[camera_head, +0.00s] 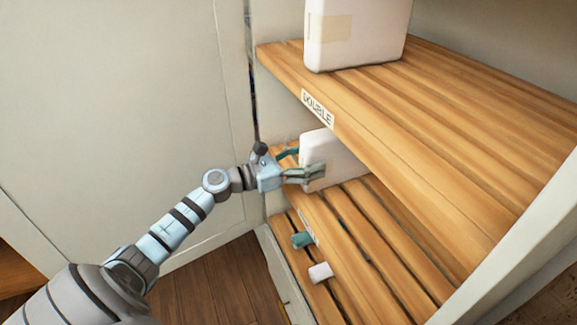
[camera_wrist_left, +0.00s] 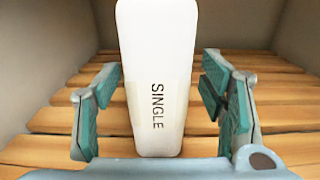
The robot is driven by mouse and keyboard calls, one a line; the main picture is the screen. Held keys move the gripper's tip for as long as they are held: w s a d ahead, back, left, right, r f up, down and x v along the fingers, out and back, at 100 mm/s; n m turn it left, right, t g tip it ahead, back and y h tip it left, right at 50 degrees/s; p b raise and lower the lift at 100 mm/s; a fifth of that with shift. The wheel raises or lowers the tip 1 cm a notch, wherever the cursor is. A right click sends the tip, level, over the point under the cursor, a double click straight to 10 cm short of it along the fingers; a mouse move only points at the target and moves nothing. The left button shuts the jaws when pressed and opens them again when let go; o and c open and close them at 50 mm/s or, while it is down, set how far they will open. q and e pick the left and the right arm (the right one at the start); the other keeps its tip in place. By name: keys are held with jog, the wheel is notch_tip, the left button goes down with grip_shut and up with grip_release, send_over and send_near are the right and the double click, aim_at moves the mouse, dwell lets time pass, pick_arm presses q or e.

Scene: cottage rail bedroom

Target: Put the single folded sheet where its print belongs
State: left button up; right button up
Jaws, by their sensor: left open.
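The white folded sheet (camera_head: 320,150) stands upright on the slatted lower shelf (camera_head: 381,225). In the left wrist view the sheet (camera_wrist_left: 157,50) has the dark print SINGLE on its narrow face. My left gripper (camera_head: 304,164) reaches in at the front of this shelf. Its teal-padded fingers (camera_wrist_left: 163,105) are open, one on each side of the sheet, with a gap visible on both sides. The lower shelf's front label (camera_head: 308,232) is too small to read. My right gripper is not in view.
The upper shelf (camera_head: 440,120) is labelled DOUBLE (camera_head: 318,108) and overhangs the sheet. Another white folded item (camera_head: 355,35) stands on it. A small teal item (camera_head: 302,240) and a small pale item (camera_head: 320,272) are lower down at the front. A pale panel (camera_head: 120,100) is at left.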

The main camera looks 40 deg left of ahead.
pick_arm(q)
jog(key=b+v, duration=0.1)
jog(key=v, duration=0.5)
jog(key=shift+s+a, duration=0.2)
jog(key=shift+s, duration=0.05)
jog(key=a+f+n+y, duration=0.6)
jog(key=a+f+n, duration=0.1)
jog(key=f+n, duration=0.45)
jog(key=s+a+f+n+g+y, duration=0.2)
jog(key=s+f+n, duration=0.3)
jog(key=f, duration=0.5)
jog(key=s+a+f+n+g+y, duration=0.1)
jog(key=s+a+f+n+y, duration=0.15)
jog(key=f+n, duration=0.55)
jog(key=s+d+f+n+g, duration=0.4)
jog(key=s+d+f+n, duration=0.15)
jog(key=s+f, duration=0.55)
jog(key=s+d+f+n+g, duration=0.45)
jog(key=s+f+n, duration=0.25)
jog(key=s+f, duration=0.45)
jog(key=s+d+f+n+g, duration=0.1)
jog(key=s+d+n, duration=0.1)
jog(key=s+d, duration=0.2)
jog(key=s+d+f+n+g, duration=0.2)
jog(key=s+d, duration=0.3)
jog(key=s, duration=0.3)
jog(key=shift+s+d+f+n+h, duration=0.2)
jog(key=shift+s+f+n+h, duration=0.1)
jog(key=shift+f+n+h, duration=0.1)
